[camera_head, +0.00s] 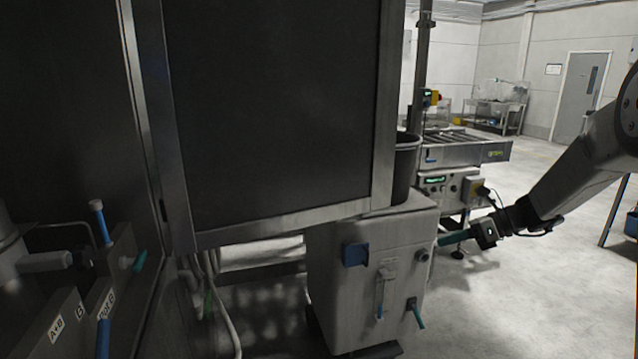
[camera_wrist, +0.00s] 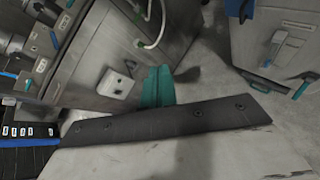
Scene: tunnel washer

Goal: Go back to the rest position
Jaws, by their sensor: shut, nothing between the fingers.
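My gripper (camera_head: 452,239) is at the end of my arm, which reaches in from the right in the head view.
A large dark panel (camera_head: 280,110) in a steel frame fills the left and centre. Valves with blue handles (camera_head: 98,212) stand at lower left. A roller conveyor (camera_head: 465,150) stands behind my gripper. Open floor (camera_head: 500,300) lies at lower right. A grey door (camera_head: 583,97) is at the back.

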